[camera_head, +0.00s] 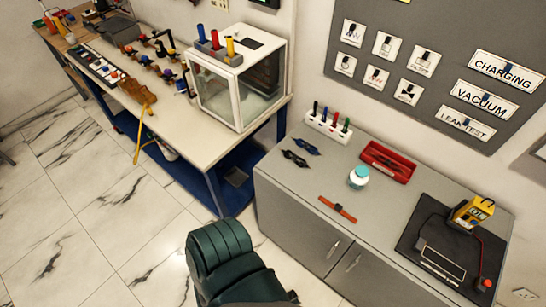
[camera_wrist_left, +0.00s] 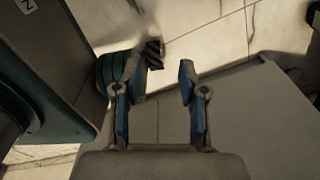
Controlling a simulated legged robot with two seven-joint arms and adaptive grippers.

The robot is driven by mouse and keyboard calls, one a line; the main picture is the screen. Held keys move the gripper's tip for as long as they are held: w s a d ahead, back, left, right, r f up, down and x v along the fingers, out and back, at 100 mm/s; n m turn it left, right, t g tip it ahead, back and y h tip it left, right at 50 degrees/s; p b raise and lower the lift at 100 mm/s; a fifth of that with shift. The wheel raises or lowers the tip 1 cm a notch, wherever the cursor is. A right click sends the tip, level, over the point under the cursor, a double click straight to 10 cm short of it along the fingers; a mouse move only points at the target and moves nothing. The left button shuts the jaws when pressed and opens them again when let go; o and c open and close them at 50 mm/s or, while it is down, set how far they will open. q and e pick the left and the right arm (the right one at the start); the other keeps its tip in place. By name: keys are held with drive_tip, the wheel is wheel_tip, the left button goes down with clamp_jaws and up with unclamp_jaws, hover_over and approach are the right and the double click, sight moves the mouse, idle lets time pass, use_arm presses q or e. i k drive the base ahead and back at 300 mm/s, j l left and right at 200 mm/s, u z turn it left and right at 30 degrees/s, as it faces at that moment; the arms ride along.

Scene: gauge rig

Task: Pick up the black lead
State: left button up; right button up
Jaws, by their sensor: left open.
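A yellow meter (camera_head: 472,213) stands on a black mat (camera_head: 408,240) at the right end of the grey cabinet top. A thin dark cord (camera_head: 426,222) curves on the mat left of the meter; it may be the black lead, but it blends into the mat. A red-ended lead (camera_head: 487,283) lies at the mat's front right edge. My left gripper (camera_wrist_left: 162,76) is open and empty in the left wrist view, its two blue-grey fingers apart. No lead shows between them. My right gripper is not in view.
The cabinet top (camera_head: 300,186) also holds a red tray (camera_head: 388,162), a white-and-teal jar (camera_head: 358,177), an orange-and-dark strap (camera_head: 338,209), dark glasses (camera_head: 300,152) and a marker rack (camera_head: 328,127). A workbench (camera_head: 190,140) stands left. A grey surface (camera_wrist_left: 262,115) fills the wrist view's right.

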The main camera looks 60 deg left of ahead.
sight(295, 158)
drive_tip(key=u, duration=1.7)
